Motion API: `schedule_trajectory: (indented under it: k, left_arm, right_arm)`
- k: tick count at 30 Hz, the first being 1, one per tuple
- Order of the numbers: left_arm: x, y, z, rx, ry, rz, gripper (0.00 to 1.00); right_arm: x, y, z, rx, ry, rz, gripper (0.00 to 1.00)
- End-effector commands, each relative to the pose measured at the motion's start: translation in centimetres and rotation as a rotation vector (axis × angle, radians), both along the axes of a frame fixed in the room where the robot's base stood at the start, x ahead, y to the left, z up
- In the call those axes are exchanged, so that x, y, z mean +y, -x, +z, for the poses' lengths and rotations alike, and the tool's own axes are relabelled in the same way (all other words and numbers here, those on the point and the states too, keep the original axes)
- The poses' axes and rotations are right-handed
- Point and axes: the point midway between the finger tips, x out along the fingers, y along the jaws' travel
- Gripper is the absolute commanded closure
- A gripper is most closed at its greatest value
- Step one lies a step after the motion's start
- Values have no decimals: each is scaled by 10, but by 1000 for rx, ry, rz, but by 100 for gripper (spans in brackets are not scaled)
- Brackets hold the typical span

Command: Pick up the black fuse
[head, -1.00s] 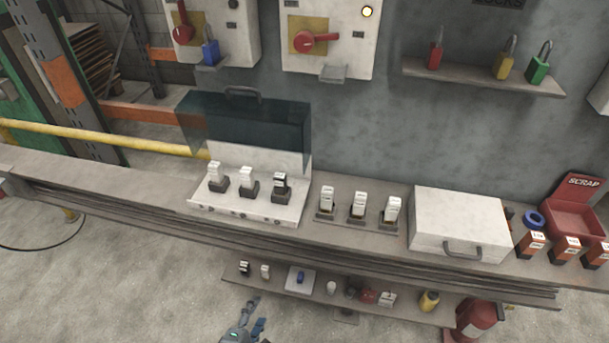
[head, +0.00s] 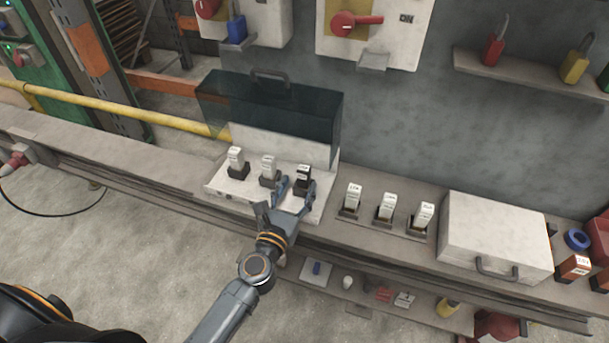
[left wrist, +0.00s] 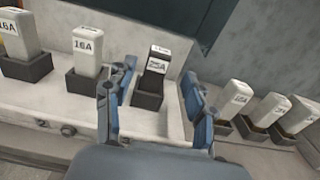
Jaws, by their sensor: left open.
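The black fuse (head: 303,174) stands upright in the rightmost socket of the white fuse panel (head: 214,186). It has a pale label and a dark body, and it also shows in the left wrist view (left wrist: 157,66), seated in a dark holder. My left gripper (head: 296,189) is open just in front of the fuse. In the left wrist view the two blue-padded fingertips (left wrist: 161,92) stand on either side of the fuse's line, with the fuse beyond them. I see no contact with it. My right gripper is not in view.
Two white fuses (head: 236,158) (head: 268,168) stand left of the black fuse. A raised clear cover (head: 270,105) is behind the panel. Several white fuses (head: 387,206) stand in holders to the right, beside a white case (head: 495,235). A lower shelf (head: 375,312) holds small items.

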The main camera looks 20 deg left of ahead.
Motion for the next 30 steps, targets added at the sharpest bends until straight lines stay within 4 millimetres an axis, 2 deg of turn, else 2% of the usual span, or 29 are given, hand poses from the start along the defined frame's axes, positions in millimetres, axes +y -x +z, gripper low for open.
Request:
schedule_trajectory:
  k: [7,15,24,26,30]
  left_arm:
    - [0,-18,2,-1,-2,-1,45]
    - [1,-55,3,0,-2,-1,45]
    - [0,-60,3,1,-1,-1,45]
    - [0,-60,3,1,-1,-1,55]
    - [1,-60,3,1,-2,-1,84]
  right_arm:
    - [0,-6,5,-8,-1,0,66]
    - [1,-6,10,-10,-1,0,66]
    - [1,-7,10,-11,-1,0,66]
    - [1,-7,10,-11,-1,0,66]
    - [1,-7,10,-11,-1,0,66]
